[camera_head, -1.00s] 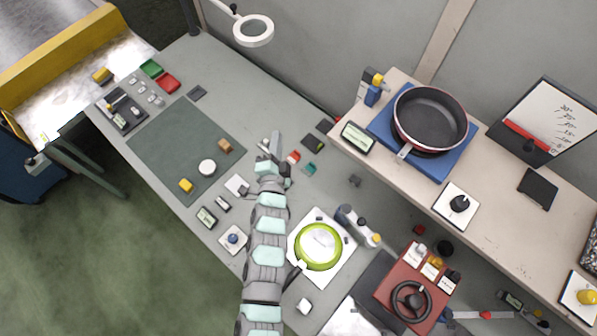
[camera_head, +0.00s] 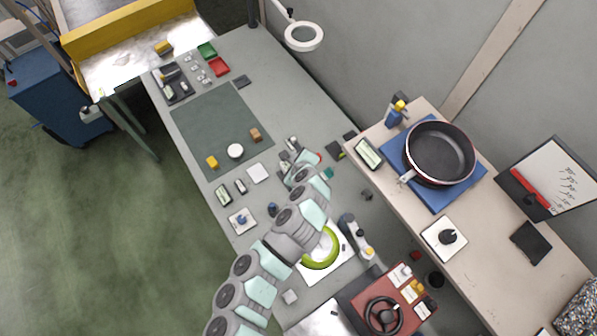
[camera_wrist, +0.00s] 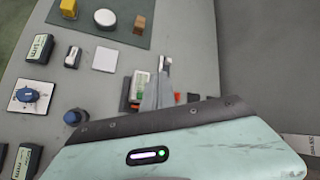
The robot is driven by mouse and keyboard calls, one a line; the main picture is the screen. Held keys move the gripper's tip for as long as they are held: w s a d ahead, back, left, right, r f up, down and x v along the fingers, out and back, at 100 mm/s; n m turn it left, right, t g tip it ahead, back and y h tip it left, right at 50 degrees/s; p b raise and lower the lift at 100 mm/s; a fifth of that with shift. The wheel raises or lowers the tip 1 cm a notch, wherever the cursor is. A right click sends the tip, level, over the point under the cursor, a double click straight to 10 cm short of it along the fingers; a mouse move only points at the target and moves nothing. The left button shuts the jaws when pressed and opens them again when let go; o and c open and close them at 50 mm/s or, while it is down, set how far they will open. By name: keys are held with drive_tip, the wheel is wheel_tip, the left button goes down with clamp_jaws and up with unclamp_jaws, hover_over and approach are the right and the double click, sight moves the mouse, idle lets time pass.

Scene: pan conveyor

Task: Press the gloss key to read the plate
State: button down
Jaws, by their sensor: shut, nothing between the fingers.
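My gripper (camera_wrist: 158,88) is shut and empty, pointing down over a small device with a pale display (camera_wrist: 141,84) and dark sides. The fingers cover part of that device; I cannot tell whether they touch it. No key marked gloss can be made out. In the head view my gripper (camera_head: 291,152) is at the middle of the grey bench, partly hidden by my wrist. A flat white square plate (camera_wrist: 104,59) lies left of the fingers; it also shows in the head view (camera_head: 258,173).
Left of the plate are a small grey device (camera_wrist: 73,56) and a display meter (camera_wrist: 40,48). A blue knob (camera_wrist: 75,117) stands nearer. A red piece (camera_wrist: 179,99) is right of the fingers. A pan (camera_head: 440,153) sits on the raised shelf at right.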

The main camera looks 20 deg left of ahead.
drive_tip(key=shift+f, duration=0.1)
wheel_tip(320, 180, down, 9)
drive_tip(key=b, duration=0.6)
drive_tip(key=shift+r, duration=0.2)
drive_tip(key=shift+f+b, duration=0.15)
drive_tip(key=shift+b, duration=0.15)
idle(1.6)
drive_tip(key=shift+f, duration=0.3)
drive_tip(key=shift+f+b, duration=0.45)
drive_tip(key=shift+f, duration=0.1)
idle(0.5)
idle(0.4)
drive_tip(key=shift+r+p, duration=0.8)
drive_tip(key=shift+r, duration=0.2)
